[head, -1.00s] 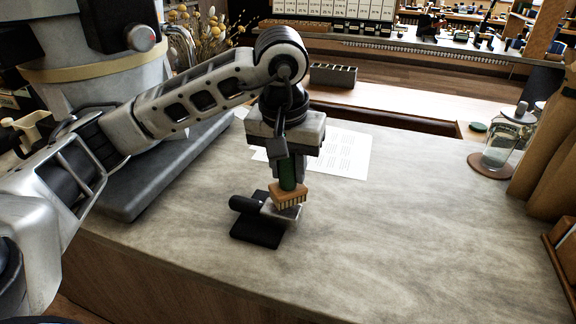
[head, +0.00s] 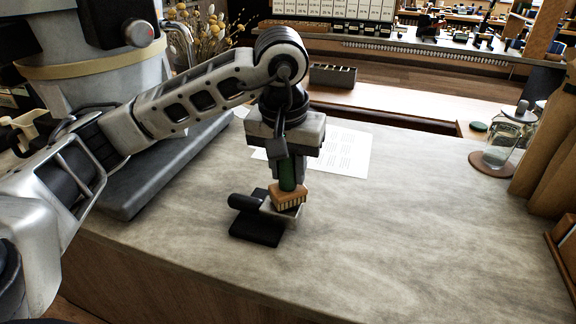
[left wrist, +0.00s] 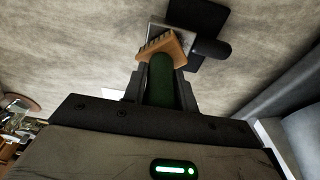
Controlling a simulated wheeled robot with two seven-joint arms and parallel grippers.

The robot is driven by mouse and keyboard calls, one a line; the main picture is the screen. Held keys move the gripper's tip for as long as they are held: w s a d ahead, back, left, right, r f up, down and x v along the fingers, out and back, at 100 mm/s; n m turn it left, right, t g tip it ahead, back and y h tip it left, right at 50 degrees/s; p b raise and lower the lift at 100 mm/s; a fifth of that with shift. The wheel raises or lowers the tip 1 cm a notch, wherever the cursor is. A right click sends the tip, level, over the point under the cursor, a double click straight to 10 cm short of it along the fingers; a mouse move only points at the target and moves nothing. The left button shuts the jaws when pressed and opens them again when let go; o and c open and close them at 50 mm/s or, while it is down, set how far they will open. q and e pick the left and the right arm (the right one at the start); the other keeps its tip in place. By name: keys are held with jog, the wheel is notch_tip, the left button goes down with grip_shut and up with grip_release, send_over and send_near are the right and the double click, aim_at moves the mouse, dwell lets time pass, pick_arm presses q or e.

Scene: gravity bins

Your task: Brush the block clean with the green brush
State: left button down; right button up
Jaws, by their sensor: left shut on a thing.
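My left gripper (head: 287,172) is shut on the green handle of the brush (head: 288,193) and holds it upright, with the wooden head and pale bristles pointing down. The brush also shows in the left wrist view (left wrist: 162,68). Under the bristles lies the block (head: 284,214), a small light grey piece mostly hidden by the brush head. The block sits at a black holder (head: 257,231) with a dark cylinder at its left side. The bristles are at or just above the block; I cannot tell whether they touch. My right gripper is not in view.
A white printed sheet (head: 345,154) lies behind the gripper. A glass jar (head: 503,141) stands on a round brown coaster at the right. A dark slab (head: 165,170) lies at the left under my arm. The counter's middle right is clear.

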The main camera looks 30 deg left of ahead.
pick_arm(q)
jog(key=shift+f, duration=0.3)
jog(key=shift+s+a+r+b, duration=0.1)
jog(key=shift+s+a+b, duration=0.5)
jog(key=shift+s, duration=0.4)
jog(key=shift+w, duration=0.1)
jog(key=shift+w+d, duration=0.65)
jog(key=shift+w, duration=0.3)
